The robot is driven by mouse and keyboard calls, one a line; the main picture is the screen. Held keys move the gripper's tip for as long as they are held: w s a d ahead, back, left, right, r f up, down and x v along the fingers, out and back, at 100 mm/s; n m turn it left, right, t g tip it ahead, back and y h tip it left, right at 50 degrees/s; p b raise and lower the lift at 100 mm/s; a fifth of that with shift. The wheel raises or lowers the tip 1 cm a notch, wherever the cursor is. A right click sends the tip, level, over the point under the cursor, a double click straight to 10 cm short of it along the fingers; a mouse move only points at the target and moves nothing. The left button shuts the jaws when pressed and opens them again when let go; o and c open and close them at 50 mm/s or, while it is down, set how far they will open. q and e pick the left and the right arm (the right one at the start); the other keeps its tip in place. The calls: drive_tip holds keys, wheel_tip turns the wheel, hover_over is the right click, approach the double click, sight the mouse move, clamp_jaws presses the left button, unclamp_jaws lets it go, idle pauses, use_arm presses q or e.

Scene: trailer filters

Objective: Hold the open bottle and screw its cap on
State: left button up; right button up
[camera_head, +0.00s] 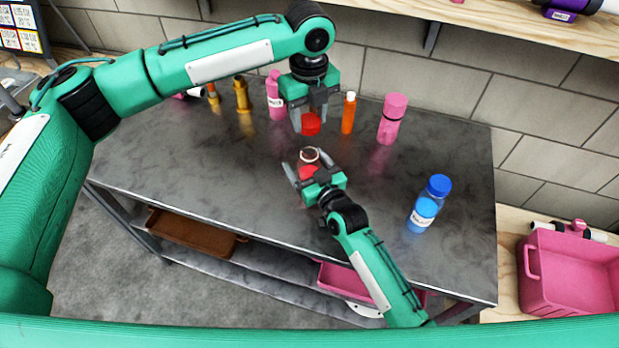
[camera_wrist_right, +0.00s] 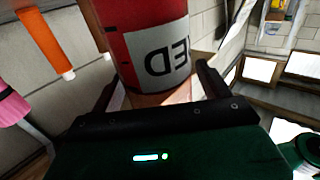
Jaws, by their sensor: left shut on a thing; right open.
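A red cap (camera_head: 311,124) is in my left gripper (camera_head: 311,113), which is shut on it. The cap hangs upright above the table, a little behind and above the open bottle (camera_head: 309,155), apart from it. The bottle is red with a pale open mouth and stands on the table. My right gripper (camera_head: 306,168) is open, with a finger on either side of the bottle. In the right wrist view the bottle (camera_wrist_right: 150,15) shows its red body and white label between the two dark fingers; I cannot tell if they touch it.
Gold bottles (camera_head: 242,93) stand back left. The table's left and front middle are clear. A pink crate (camera_head: 545,285) is at right.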

drive_tip(key=shift+w+a, duration=0.1)
drive_tip(key=c, duration=1.5)
use_arm(q)
hover_over(310, 148)
drive_tip(key=shift+f, duration=2.5)
use_arm(e)
drive_tip(key=shift+o, duration=0.2)
use_arm(q)
drive_tip(key=shift+f, duration=0.9)
drive_tip(key=shift+f, duration=0.55)
